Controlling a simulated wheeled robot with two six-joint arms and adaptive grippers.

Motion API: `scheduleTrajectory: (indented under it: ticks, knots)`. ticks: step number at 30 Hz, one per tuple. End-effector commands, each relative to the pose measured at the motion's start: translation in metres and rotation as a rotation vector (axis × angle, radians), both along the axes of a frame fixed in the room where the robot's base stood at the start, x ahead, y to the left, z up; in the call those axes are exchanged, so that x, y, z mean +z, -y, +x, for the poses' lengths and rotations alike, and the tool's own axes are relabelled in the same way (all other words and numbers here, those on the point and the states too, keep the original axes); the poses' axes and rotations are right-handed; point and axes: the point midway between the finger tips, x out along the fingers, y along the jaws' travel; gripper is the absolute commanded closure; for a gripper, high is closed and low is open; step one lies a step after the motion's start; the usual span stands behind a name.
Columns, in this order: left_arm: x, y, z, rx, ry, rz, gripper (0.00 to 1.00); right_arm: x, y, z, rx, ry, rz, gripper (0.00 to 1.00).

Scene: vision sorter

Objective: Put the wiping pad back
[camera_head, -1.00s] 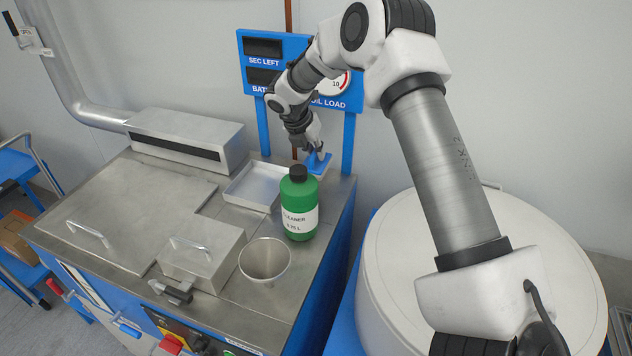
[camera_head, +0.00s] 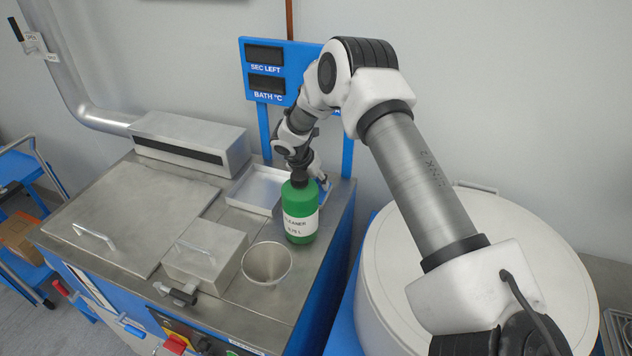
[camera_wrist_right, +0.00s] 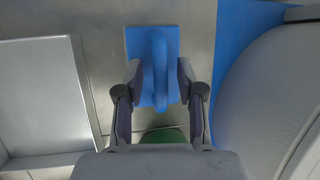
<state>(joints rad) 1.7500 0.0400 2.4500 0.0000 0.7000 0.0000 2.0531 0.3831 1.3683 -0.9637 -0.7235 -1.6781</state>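The wiping pad is a blue rectangular plate with a raised blue handle (camera_wrist_right: 160,68), seen from above in the right wrist view. It appears to lie on the steel top. My right gripper (camera_wrist_right: 160,80) has one finger on each side of the handle, with a visible gap on both sides, so it looks open. In the head view the right gripper (camera_head: 318,178) is low behind the green cleaner bottle (camera_head: 300,212), and only a bit of the blue pad (camera_head: 327,187) shows. My left gripper is not in view.
A shallow metal tray (camera_head: 232,192) lies left of the pad. The bottle stands close in front, with a metal cup (camera_head: 266,278) nearer. A blue display stand (camera_head: 264,125) rises behind. A large white round drum (camera_head: 400,285) is at right.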

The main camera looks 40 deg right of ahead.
Motion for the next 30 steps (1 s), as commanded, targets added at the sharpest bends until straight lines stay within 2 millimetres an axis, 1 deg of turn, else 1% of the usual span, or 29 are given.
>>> scheduleTrajectory:
  ticks: [5,7,9,11,13,18,21,25,30]
  knots:
    - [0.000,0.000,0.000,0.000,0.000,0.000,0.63,0.000,0.000,0.000,0.000,0.000,0.000,0.63]
    - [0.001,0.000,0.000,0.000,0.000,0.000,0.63,0.003,0.000,0.000,0.000,0.000,0.000,0.63]
    - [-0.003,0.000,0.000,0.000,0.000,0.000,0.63,0.007,-0.003,0.001,0.000,0.002,0.000,0.63]
    - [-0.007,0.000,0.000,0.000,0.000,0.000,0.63,0.016,-0.007,0.001,0.001,0.004,0.000,0.63]
    - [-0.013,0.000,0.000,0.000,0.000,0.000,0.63,0.029,-0.013,0.001,0.001,0.005,-0.001,0.63]
    - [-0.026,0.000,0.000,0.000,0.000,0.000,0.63,0.070,-0.033,0.000,0.002,0.006,-0.001,0.63]
    - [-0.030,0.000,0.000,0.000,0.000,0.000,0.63,0.091,-0.042,-0.001,0.001,0.004,0.000,0.63]
    - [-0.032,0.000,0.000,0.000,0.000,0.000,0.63,0.108,-0.049,-0.001,0.001,0.001,0.000,0.63]
    - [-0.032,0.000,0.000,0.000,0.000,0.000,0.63,0.112,-0.051,-0.002,0.001,-0.001,-0.001,0.63]
